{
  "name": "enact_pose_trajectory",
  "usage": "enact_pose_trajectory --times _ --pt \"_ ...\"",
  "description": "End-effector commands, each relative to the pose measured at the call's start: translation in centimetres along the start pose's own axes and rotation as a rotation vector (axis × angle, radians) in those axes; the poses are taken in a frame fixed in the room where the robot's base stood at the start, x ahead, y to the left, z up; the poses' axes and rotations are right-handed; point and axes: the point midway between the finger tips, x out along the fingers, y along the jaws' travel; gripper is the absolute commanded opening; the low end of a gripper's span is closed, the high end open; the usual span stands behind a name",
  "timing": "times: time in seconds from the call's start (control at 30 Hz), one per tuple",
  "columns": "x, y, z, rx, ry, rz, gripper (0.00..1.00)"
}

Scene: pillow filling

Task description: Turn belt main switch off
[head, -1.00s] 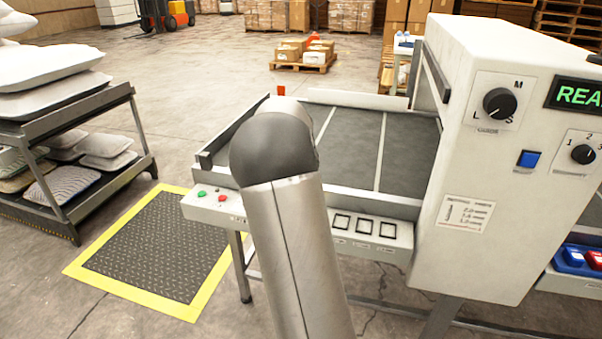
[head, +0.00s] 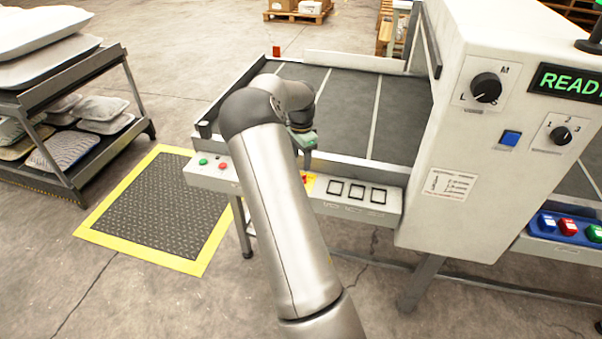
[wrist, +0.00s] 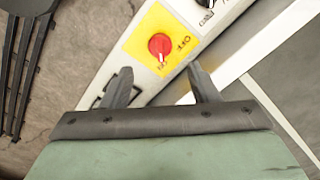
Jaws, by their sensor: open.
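The belt main switch (wrist: 160,45) is a red rotary knob on a yellow plate, lettered OFF beside it. In the wrist view it sits just beyond my gripper (wrist: 159,80), whose two dark fingers are apart with nothing between them. The fingers point toward the knob. In the head view my gripper (head: 306,165) is above the front panel of the belt machine (head: 200,176). Part of the yellow plate (head: 309,182) shows below it there, and my arm hides the rest.
Green (head: 203,161) and red (head: 223,166) buttons lie left of the switch. Square outlined pads (head: 356,192) lie right of it. The grey belt (head: 345,110) is empty behind the panel. A tall control cabinet (head: 470,140) stands right, its display reading READY. A pillow rack (head: 75,95) stands left.

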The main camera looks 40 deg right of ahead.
Motion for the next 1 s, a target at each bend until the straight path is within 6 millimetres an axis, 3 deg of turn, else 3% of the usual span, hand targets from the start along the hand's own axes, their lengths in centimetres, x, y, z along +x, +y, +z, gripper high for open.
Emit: enact_pose_trajectory --times 0.1,0.3,0.5,0.77,0.93,1.0 --pt "2.6 0.1 0.0 0.001 0.000 0.003 0.54" --pt "5.7 0.0 0.0 0.001 0.000 0.002 0.54" --pt "6.9 0.0 0.0 0.000 0.001 -0.001 0.54" --pt "7.0 0.0 0.0 0.000 0.001 -0.001 0.54" --pt "7.0 0.0 0.0 0.000 0.001 -0.001 0.10" --pt "7.0 0.0 0.0 0.000 0.000 -0.001 0.10"
